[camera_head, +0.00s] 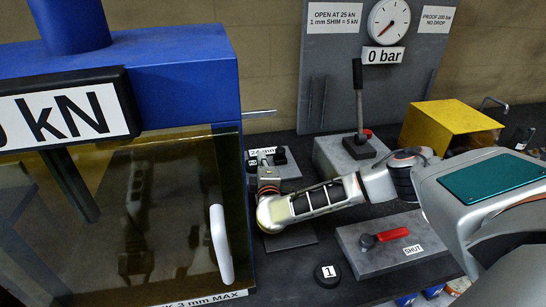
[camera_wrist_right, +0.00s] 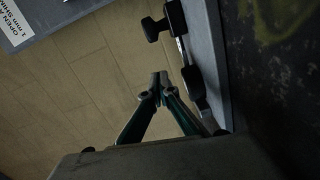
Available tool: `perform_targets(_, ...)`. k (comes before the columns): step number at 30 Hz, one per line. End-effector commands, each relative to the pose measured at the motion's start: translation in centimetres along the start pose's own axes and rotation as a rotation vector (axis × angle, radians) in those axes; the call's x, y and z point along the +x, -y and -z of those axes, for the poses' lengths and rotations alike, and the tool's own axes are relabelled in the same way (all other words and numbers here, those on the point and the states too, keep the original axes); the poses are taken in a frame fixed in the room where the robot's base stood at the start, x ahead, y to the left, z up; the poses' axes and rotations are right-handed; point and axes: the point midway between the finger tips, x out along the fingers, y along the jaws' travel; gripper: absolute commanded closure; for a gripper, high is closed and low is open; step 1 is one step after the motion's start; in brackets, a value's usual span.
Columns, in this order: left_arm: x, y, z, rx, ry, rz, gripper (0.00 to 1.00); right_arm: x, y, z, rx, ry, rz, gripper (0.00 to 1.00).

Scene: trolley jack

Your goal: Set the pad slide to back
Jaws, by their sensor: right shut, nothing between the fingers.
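A small grey fixture (camera_head: 285,168) with black knobs and a partly hidden label ending in "mm" stands right of the blue press; it may be the pad slide, but no marking names it. My right gripper (camera_head: 267,187) is beside its near side, seen small and partly hidden by my wrist. In the right wrist view my right gripper (camera_wrist_right: 160,82) is shut and empty. A black knob (camera_wrist_right: 152,29) on a metal bar lies ahead of the fingertips, with dark blocks (camera_wrist_right: 190,77) just right of them. I cannot tell whether they touch. My left gripper is not in view.
The blue press (camera_head: 185,75) with a glass door and white handle (camera_head: 221,245) stands left. A lever (camera_head: 358,95) stands behind my right arm. A red-handled valve (camera_head: 392,234) marked SHUT lies in front, beside a black disc (camera_head: 327,276) marked 1. A yellow box (camera_head: 445,122) is at right.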

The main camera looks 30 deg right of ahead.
Motion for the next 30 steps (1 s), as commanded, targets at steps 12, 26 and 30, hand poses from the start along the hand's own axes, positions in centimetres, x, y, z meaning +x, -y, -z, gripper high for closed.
perform_targets(12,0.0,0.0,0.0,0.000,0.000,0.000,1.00,1.6,0.1,-3.6,0.000,0.001,0.002,1.00)
perform_targets(26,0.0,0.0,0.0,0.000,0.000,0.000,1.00,1.7,0.0,-4.0,0.000,0.001,0.001,1.00)
perform_targets(30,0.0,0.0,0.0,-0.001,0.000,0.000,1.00,2.3,-0.1,-5.8,-0.003,0.005,0.001,1.00)
